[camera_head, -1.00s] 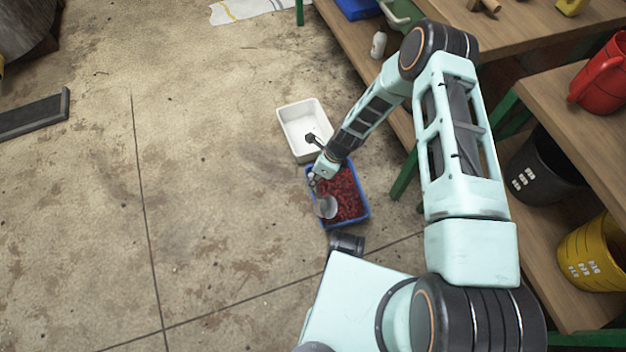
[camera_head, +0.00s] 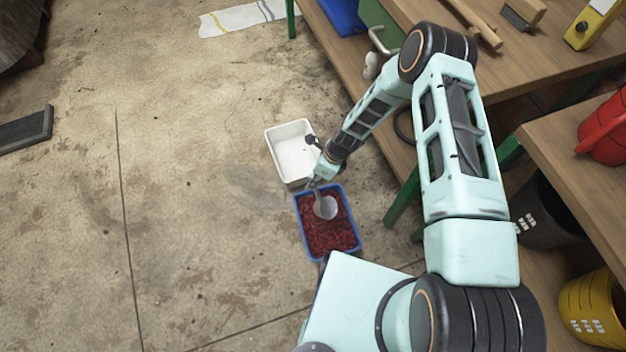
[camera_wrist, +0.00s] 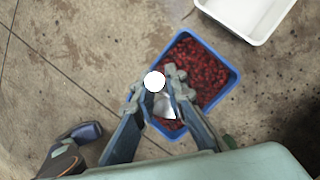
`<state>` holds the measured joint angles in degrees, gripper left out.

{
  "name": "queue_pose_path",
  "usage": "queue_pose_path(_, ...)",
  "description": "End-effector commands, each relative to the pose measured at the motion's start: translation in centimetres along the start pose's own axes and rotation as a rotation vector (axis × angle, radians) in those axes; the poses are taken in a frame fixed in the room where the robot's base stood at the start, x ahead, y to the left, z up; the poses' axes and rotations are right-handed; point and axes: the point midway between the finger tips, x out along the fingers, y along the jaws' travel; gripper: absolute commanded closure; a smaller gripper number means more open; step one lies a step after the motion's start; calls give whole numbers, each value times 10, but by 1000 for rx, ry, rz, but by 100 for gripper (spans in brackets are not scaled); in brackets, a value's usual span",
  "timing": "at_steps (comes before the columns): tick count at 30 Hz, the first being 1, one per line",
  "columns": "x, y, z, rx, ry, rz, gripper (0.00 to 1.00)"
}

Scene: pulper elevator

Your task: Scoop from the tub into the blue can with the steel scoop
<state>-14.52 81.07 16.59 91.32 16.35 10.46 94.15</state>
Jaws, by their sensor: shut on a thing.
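The tub (camera_head: 301,228) is a blue rectangular bin on the floor, filled with dark red berries. My gripper (camera_head: 316,183) is at its far edge, shut on the steel scoop (camera_head: 326,208). The round scoop bowl is over the berries near the far end; I cannot tell whether it touches them. In the wrist view, the tub (camera_wrist: 236,78) lies beyond my gripper (camera_wrist: 155,90), and the scoop (camera_wrist: 169,111) shows between the fingers.
An empty-looking white bin (camera_head: 271,145) stands just beyond the tub. A wooden bench (camera_head: 400,110) with green legs runs along the right. Black and yellow buckets (camera_head: 592,310) and a red jug (camera_head: 605,135) are at far right.

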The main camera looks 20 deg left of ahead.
Motion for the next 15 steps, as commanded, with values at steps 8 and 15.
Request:
queue_pose_path(8, 30, -5, -9, 1, -1, -1, 100)
queue_pose_path(15, 53, -9, -16, 0, -1, -1, 100)
